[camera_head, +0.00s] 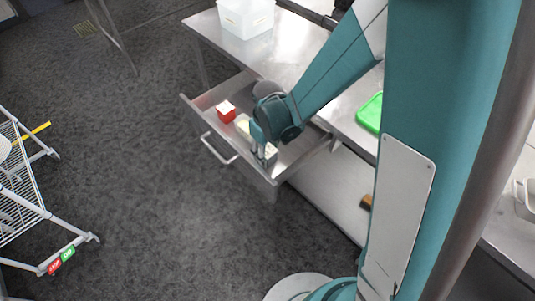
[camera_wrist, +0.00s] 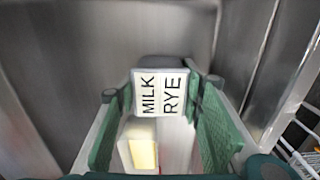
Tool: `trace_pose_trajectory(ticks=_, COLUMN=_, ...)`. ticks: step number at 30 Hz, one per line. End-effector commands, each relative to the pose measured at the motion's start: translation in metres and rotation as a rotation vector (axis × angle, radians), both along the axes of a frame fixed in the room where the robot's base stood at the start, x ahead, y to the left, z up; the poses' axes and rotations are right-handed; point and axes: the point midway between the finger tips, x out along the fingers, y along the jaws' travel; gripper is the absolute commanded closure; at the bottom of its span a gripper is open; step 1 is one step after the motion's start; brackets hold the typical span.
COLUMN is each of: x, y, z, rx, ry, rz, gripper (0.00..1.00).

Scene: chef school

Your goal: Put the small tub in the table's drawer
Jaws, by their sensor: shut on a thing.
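The tub (camera_head: 270,153) shows small and partly hidden at the fingertips there. I cannot tell whether it touches the drawer floor.
A red box (camera_head: 226,112) and a pale yellow item (camera_head: 243,124) lie in the drawer to the left of my gripper. A translucent bin (camera_head: 246,18) and a green tray (camera_head: 370,112) are on the steel table (camera_head: 290,45).

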Motion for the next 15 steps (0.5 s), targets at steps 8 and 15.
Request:
trace_pose_trajectory(ticks=8, x=0.0001, y=0.0001, z=-0.0031, rx=0.000, ry=0.000, rz=0.000, gripper=0.78)
trace_pose_trajectory(ticks=15, x=0.0001, y=0.0000, z=-0.0027, rx=0.000, ry=0.000, rz=0.000, gripper=0.48)
